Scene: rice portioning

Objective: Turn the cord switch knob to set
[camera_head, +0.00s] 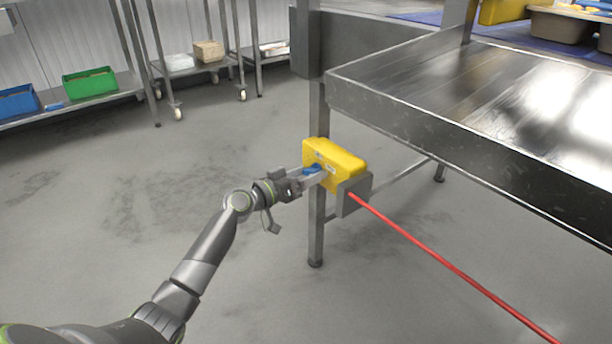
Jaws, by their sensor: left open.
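A yellow switch box (341,158) is mounted near a leg of the steel table, below the table's front corner. A blue knob (312,170) shows on its left face. My left gripper (314,175) comes in from the left and is open, with its fingertips at the blue knob. The fingers partly hide the knob, and I cannot tell whether they touch it or which way the knob points. A red cord (440,260) runs from the grey bracket (354,194) under the box toward the lower right. My right gripper is not in view.
The steel table (500,90) overhangs the box on the right, and its leg (316,230) stands just below the box. Shelves with a green crate (90,84) and a blue crate (18,101) stand far left. The floor around my left arm is clear.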

